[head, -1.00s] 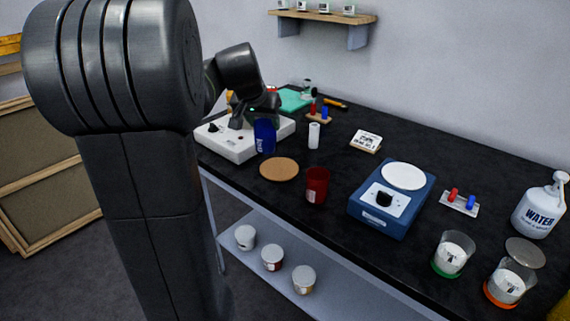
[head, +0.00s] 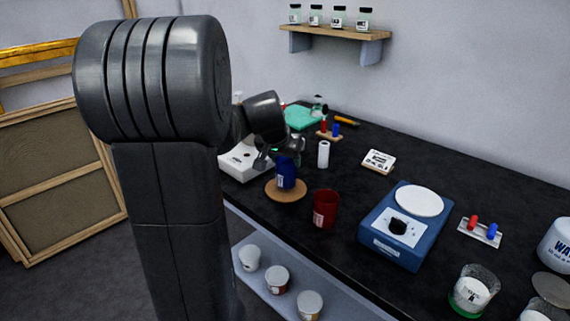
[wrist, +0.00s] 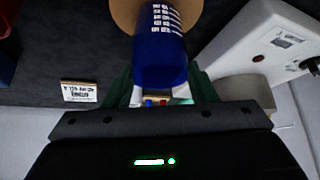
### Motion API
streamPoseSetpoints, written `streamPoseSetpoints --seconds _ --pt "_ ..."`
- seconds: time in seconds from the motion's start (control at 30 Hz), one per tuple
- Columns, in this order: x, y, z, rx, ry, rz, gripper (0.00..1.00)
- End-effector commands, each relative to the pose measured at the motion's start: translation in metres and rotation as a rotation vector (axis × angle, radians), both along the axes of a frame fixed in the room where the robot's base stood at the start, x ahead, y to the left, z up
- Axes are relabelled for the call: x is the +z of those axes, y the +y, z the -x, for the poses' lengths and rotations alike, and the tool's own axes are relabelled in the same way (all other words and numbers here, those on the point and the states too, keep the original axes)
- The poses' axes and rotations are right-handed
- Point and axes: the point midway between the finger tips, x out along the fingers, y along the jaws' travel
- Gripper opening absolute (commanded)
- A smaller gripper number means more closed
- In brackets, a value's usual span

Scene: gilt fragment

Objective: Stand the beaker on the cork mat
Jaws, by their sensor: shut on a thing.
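The blue beaker (head: 286,174) is upright over the round cork mat (head: 288,197), with its base within the mat's outline. I cannot tell whether its base touches the cork or hovers just above it. My gripper (head: 285,158) is shut on the beaker near its top. In the wrist view the beaker (wrist: 160,55), with white markings, sits between the fingers (wrist: 162,86), and part of the tan mat (wrist: 123,12) shows behind it. The beaker hides the middle of the mat.
A red beaker (head: 326,208) stands close to the right of the mat. The white hotplate (head: 238,168) is to the left, a white cylinder (head: 323,155) behind right, and a blue device (head: 400,240) further right. The bench's front edge lies close to the mat.

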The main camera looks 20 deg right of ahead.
Motion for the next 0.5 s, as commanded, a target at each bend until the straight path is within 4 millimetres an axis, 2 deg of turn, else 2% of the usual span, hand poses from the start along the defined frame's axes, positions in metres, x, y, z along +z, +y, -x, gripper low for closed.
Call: streamPoseSetpoints --seconds 0.03,0.1,0.47,0.5 --pt "-0.0089 0.0001 0.0004 -0.001 0.002 -0.001 0.11" --pt "-0.0128 0.0001 0.0002 -0.001 0.000 0.000 0.11" --pt "-0.0173 0.0001 0.0000 0.000 -0.002 0.000 0.11" --pt "-0.0160 0.0001 0.0000 0.000 -0.002 0.000 0.57"
